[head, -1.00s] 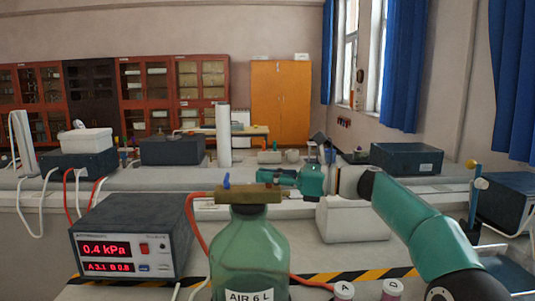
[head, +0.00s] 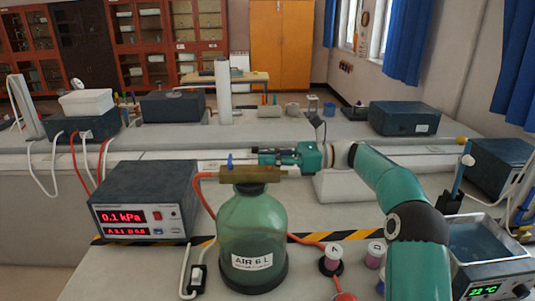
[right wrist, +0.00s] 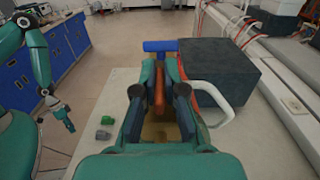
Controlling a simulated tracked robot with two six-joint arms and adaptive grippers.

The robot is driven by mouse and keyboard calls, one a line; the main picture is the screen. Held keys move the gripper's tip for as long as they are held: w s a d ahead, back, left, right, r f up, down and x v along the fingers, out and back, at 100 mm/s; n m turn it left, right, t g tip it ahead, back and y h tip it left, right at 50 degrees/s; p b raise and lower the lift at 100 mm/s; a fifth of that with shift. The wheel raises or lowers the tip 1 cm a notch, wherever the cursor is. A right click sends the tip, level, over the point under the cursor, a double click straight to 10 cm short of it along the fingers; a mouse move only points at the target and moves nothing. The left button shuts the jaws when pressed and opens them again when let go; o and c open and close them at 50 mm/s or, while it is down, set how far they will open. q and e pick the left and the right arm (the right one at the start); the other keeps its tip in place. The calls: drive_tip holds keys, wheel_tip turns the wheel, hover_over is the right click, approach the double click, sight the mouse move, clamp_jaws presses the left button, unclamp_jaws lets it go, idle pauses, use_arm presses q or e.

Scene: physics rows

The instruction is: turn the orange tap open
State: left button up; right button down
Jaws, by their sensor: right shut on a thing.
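The orange tap (right wrist: 158,92) shows as a narrow orange lever between the fingers of my right gripper (right wrist: 158,90) in the right wrist view. The gripper is shut on it. In the head view my right gripper (head: 265,158) is at the right end of a brass block (head: 247,173) and hides the orange tap. A blue tap (head: 230,161) stands on the block's left part; it is a blue bar (right wrist: 160,46) in the right wrist view. The block tops a green bottle (head: 252,225) labelled AIR 6 L. My left gripper (right wrist: 62,113) hangs at the left of the right wrist view.
A pressure meter (head: 142,202) reading 0.1 kPa stands left of the bottle, with a red hose (head: 203,195) near it. Small jars (head: 331,260) stand right of the bottle. A water bath (head: 480,245) showing 22 °C is at the right.

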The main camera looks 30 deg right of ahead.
drive_tip(key=shift+f, duration=0.1)
drive_tip(key=c, duration=1.3)
unclamp_jaws()
drive_tip(key=shift+w, duration=0.1)
drive_tip(key=shift+o, duration=0.2)
drive_tip(key=v, duration=1.2)
drive_tip(key=shift+f, duration=0.1)
